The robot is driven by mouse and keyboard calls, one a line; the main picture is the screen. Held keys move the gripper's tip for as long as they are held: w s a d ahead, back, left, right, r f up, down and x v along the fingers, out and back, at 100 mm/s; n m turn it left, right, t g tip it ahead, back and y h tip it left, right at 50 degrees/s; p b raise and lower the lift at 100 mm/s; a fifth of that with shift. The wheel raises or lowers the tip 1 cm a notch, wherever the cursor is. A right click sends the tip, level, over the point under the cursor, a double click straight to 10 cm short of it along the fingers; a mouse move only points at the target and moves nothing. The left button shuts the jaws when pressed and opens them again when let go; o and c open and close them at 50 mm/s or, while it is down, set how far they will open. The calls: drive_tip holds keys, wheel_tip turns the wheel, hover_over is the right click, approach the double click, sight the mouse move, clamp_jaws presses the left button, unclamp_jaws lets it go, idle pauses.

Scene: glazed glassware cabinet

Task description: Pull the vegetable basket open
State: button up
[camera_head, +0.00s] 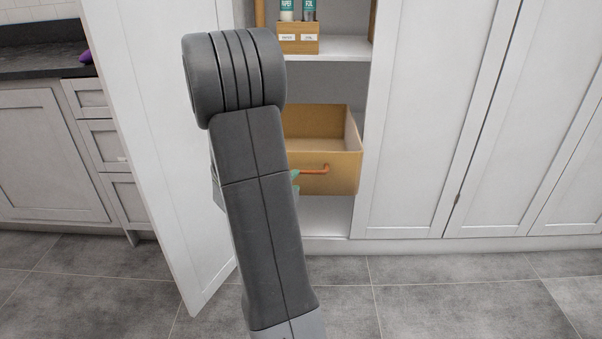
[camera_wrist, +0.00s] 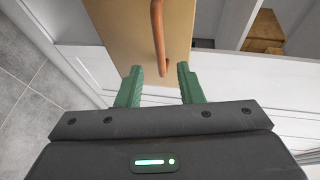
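The vegetable basket (camera_head: 340,170) is a tan, open-topped box low in the open cabinet, with its empty-looking inside partly visible. A copper-coloured bar handle (camera_head: 315,171) is on its front. In the wrist view the basket front (camera_wrist: 112,28) fills the top centre and the handle (camera_wrist: 157,30) runs down it. My gripper (camera_wrist: 160,70) has its two green fingers apart, with the handle's near end between the fingertips. The fingers do not visibly press on the handle. In the head view my arm hides most of the gripper; only a bit of green (camera_head: 295,177) shows beside the handle.
A white cabinet door (camera_head: 150,120) stands open at the left, close to my arm. A shelf above holds a small wooden box (camera_head: 298,45) with bottles. Closed white doors (camera_head: 425,120) are to the right. The grey tiled floor (camera_head: 450,290) in front is clear.

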sight(304, 172)
drive_tip(key=v, duration=0.5)
drive_tip(key=shift+p, duration=0.3)
drive_tip(key=shift+b+x, duration=1.25)
drive_tip(key=shift+x, duration=5.8)
